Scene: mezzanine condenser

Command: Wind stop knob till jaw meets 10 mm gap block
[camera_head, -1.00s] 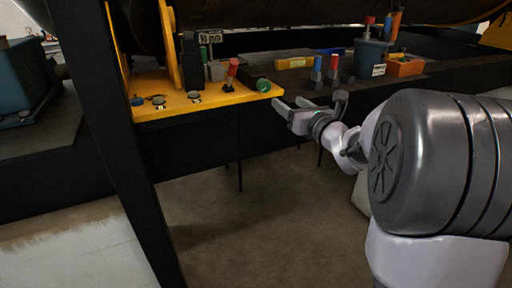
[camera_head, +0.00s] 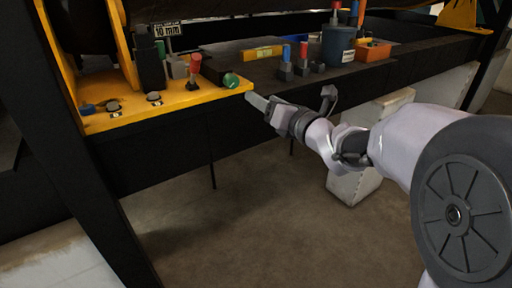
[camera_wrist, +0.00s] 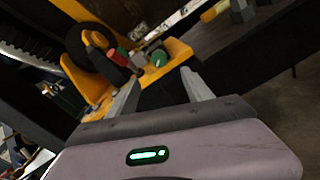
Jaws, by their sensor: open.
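The green round stop knob (camera_head: 231,80) sits at the right end of the yellow fixture plate (camera_head: 160,109). A small grey block (camera_head: 178,68) stands left of it, below a "10 mm" sign (camera_head: 168,30); it appears to be the gap block. A tall black block (camera_head: 150,66), perhaps the jaw, stands beside it; I cannot tell whether they touch. My gripper (camera_head: 289,93) is open and empty, to the right of the knob and apart from it. In the wrist view, the knob (camera_wrist: 159,59) shows beyond and between my open fingers (camera_wrist: 158,83).
A red-handled lever (camera_head: 194,68) stands just left of the knob. A dark bench to the right holds a yellow bar (camera_head: 263,53), a blue-topped peg (camera_head: 286,63), a grey-blue tool cup (camera_head: 338,44) and an orange bin (camera_head: 373,51). White blocks (camera_head: 352,180) stand below.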

